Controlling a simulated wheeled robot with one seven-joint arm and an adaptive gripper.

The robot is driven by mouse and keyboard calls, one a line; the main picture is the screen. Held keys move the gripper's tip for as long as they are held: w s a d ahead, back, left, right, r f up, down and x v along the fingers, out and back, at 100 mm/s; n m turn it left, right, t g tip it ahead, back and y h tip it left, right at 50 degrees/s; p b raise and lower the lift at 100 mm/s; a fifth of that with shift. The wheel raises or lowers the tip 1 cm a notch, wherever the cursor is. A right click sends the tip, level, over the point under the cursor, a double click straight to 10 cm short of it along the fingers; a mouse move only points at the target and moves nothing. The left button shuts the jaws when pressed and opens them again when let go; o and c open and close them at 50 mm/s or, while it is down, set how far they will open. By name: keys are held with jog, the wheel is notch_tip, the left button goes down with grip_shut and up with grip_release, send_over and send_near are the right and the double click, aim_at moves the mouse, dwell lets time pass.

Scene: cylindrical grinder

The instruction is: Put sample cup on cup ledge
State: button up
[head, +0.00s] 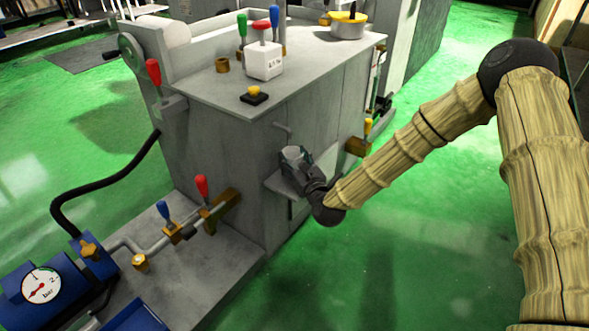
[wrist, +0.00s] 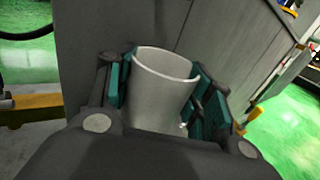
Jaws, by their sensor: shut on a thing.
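The sample cup (wrist: 160,95) is a light grey, open-topped cup, seen large in the wrist view. My gripper (wrist: 165,95) is shut around it, with a teal-padded finger on each side. In the head view the cup (head: 292,154) shows small in my gripper (head: 300,165), beside the machine's front face. The cup ledge (head: 284,184) is a grey shelf on that face, under the gripper. The cup's bottom is hidden, so I cannot tell whether it touches the ledge.
A thin pipe spout (head: 283,128) sticks out above the cup. A brass valve with a yellow handle (head: 358,146) is to the right. Red-handled (head: 202,188) and blue-handled (head: 163,210) valves sit low on the left. Open green floor (head: 400,220) lies to the right.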

jog(key=shift+f+b, duration=0.55)
jog(key=shift+f, duration=1)
jog(key=shift+f, duration=0.1)
jog(key=o, duration=1.1)
jog(key=shift+s+d, duration=0.15)
jog(key=shift+s, duration=0.1)
jog(key=p+v, duration=0.3)
jog(key=v, duration=0.8)
jog(key=shift+s, duration=0.3)
